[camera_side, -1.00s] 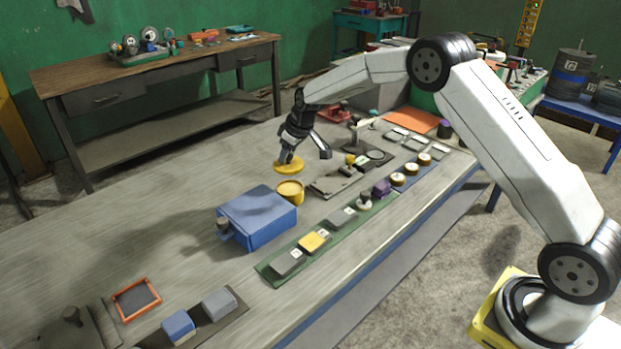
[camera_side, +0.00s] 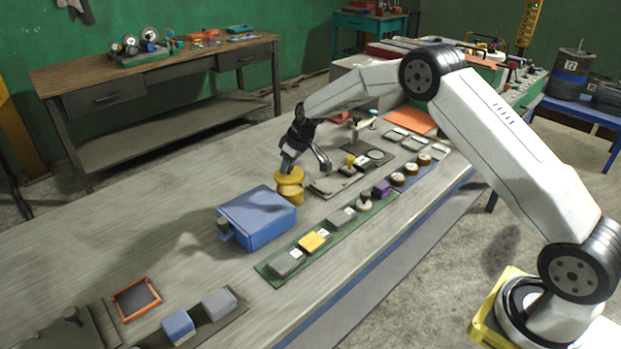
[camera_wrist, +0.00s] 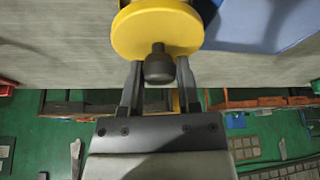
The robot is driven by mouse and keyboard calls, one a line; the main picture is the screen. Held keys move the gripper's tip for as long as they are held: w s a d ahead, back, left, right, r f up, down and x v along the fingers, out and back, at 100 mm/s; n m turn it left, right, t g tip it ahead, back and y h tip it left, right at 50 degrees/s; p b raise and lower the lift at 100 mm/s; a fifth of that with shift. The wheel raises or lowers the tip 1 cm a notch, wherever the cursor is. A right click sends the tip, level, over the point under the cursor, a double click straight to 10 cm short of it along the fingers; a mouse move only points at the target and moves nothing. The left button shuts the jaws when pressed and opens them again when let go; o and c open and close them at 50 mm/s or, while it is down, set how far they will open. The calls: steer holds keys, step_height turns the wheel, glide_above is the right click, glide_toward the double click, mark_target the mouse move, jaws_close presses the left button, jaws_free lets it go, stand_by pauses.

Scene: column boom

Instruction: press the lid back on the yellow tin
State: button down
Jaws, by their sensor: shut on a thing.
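The yellow tin (camera_side: 290,193) stands on the grey bench, just behind the blue box. Its round yellow lid (camera_side: 291,174) is directly over the tin's mouth, roughly level. I cannot tell whether it is fully seated or a little raised. In the wrist view the lid (camera_wrist: 150,30) fills the top middle, with a dark knob (camera_wrist: 158,66) between my fingers. My gripper (camera_side: 288,166) is shut on the lid's knob from above. The tin's mouth is hidden under the lid.
A blue box (camera_side: 257,218) stands close in front of the tin. A green strip with several small blocks (camera_side: 313,240) runs along the bench's near edge. A grey fixture plate (camera_side: 332,183) is right of the tin. The bench left of the tin is clear.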

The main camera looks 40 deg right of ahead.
mark_target(289, 174)
steer(key=shift+f, duration=1.45)
steer(key=shift+f, duration=0.2)
stand_by(1.4)
steer(key=shift+c, duration=1.2)
jaws_free()
steer(key=shift+o, duration=0.2)
steer(key=shift+o, duration=1)
steer(key=shift+r, duration=0.1)
steer(key=shift+r, duration=3.4)
